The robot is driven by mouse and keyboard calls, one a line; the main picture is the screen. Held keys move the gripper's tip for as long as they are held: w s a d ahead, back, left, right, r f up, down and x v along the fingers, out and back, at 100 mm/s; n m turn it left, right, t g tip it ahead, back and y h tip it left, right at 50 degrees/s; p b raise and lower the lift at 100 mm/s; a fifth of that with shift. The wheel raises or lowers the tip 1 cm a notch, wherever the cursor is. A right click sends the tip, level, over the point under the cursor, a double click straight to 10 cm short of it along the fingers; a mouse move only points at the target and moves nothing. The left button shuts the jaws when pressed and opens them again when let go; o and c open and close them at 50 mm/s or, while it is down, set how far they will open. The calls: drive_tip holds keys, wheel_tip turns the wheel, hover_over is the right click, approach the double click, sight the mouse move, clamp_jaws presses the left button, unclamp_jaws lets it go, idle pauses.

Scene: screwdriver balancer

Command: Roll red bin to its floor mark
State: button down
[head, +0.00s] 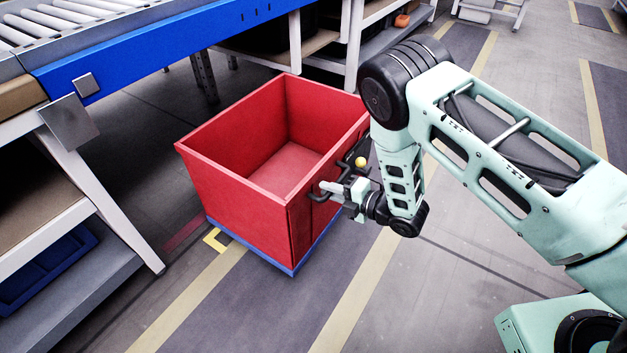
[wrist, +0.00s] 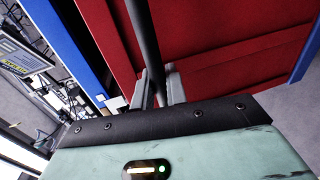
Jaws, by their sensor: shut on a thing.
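The red bin (head: 240,205) stands upright and empty on a blue base (head: 268,255) on the floor, in the middle of the head view. A dark handle (head: 318,194) sticks out from its right side. My gripper (head: 334,188) is at that side, shut on the handle. In the wrist view the grey fingers of my gripper (wrist: 158,88) close around the dark handle bar (wrist: 145,40), with the red bin wall (wrist: 220,45) behind. A yellow corner mark (head: 216,240) shows on the floor at the bin's near left corner. The rest of any mark is hidden by the bin.
A conveyor with a blue side rail (head: 170,45) runs behind and left of the bin. A shelf unit with a slanted white leg (head: 105,205) stands close on the left. Yellow-lined dark floor (head: 330,265) lies open in front.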

drive_tip(key=shift+f+v, duration=0.15)
drive_tip(key=shift+v, duration=0.6)
drive_tip(key=shift+f+v, duration=0.15)
drive_tip(key=shift+v, duration=0.55)
drive_tip(key=shift+d, duration=0.1)
drive_tip(key=c, duration=1.5)
unclamp_jaws()
drive_tip(key=shift+p+v, duration=2.7)
drive_tip(key=shift+v, duration=5.95)
drive_tip(key=shift+f, duration=0.1)
